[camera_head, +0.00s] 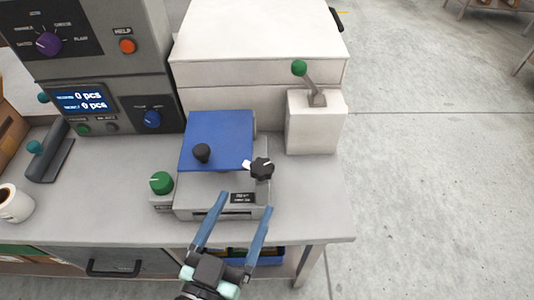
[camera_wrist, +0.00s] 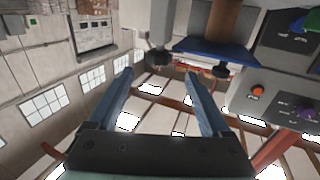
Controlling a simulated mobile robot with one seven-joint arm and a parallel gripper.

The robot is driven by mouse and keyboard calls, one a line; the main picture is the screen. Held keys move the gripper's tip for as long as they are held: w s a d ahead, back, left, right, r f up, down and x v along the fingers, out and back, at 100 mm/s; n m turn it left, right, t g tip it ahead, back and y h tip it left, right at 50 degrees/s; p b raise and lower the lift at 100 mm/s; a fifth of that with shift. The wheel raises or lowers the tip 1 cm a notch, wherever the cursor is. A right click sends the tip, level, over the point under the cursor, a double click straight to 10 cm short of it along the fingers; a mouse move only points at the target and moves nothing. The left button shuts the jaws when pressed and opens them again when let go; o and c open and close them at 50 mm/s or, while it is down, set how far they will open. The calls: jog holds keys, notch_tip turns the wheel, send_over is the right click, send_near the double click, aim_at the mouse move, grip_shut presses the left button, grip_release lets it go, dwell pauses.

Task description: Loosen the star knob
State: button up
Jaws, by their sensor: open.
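The black star knob (camera_head: 262,168) is on the right front side of a small grey bench device (camera_head: 190,203) with a blue plate (camera_head: 230,135) on top. A white pointer or tab shows at the knob's left. In the wrist view, which is upside down, the star knob (camera_wrist: 157,57) appears between my fingertips, at the end of a grey part. My gripper (camera_head: 245,201) is open and empty, in front of the device, with its fingers pointing towards the knob. The gripper (camera_wrist: 158,72) appears apart from the knob.
A round black knob (camera_head: 202,152) stands on the blue plate. A green knob (camera_head: 161,183) sits left of the device, and a green-tipped lever (camera_head: 299,68) behind it at right. A control cabinet (camera_head: 95,60) stands back left. Open floor (camera_head: 430,180) lies right of the bench (camera_head: 110,215).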

aim_at(266, 158)
jog(key=p+x, duration=0.2)
jog(key=x, duration=0.3)
jog(key=p+x, duration=0.2)
jog(key=x, duration=0.4)
jog(key=shift+d+r, duration=0.1)
jog(key=shift+r, duration=0.1)
jog(key=shift+w+d+f, duration=0.15)
jog(key=shift+w+d, duration=0.1)
jog(key=shift+w, duration=0.3)
grip_shut()
